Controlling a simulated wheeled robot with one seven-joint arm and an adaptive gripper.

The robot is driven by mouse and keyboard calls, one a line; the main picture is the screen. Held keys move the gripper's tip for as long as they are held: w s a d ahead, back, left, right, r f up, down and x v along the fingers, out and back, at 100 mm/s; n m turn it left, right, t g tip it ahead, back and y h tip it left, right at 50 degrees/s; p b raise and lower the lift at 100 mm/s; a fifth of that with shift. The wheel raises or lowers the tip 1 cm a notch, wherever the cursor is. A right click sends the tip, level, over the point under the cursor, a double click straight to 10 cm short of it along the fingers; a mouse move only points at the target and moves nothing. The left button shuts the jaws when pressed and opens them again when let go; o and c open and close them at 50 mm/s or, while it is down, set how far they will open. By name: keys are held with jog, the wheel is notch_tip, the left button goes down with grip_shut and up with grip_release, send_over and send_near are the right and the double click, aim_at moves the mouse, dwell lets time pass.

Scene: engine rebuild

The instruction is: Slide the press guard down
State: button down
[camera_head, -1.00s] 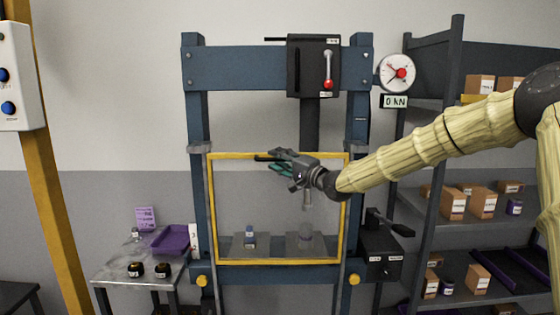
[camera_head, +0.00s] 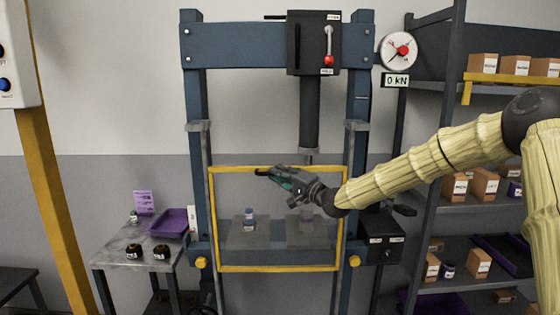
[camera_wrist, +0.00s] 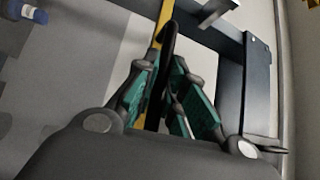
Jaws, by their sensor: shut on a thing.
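The press guard (camera_head: 209,215) is a clear panel in a yellow frame on the front of the blue press (camera_head: 197,95). Its bottom edge lies across the lower crossbeam, about level with the yellow knobs. My gripper (camera_head: 278,177) is at the guard's top edge, shut on the dark guard handle (camera_head: 261,172). In the wrist view, the teal-padded fingers of my gripper (camera_wrist: 163,85) close around the dark handle (camera_wrist: 168,40), beside the yellow frame strip (camera_wrist: 163,18). The fingers partly hide the handle.
Behind the guard, a small blue-labelled part (camera_head: 249,219) stands on a grey block. A side table (camera_head: 125,256) with a purple tray (camera_head: 173,222) is at left. A grey shelf (camera_head: 440,198) with boxes stands at right. A black box (camera_head: 382,251) with a lever is right of the press.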

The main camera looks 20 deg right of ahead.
notch_tip(320, 180, down, 34)
jog(key=b, duration=1.5)
jog(key=shift+r, duration=0.2)
jog(key=c, duration=1.5)
grip_release()
jog(key=v, duration=1.2)
jog(key=shift+d+r, duration=0.1)
jog(key=shift+r, duration=0.05)
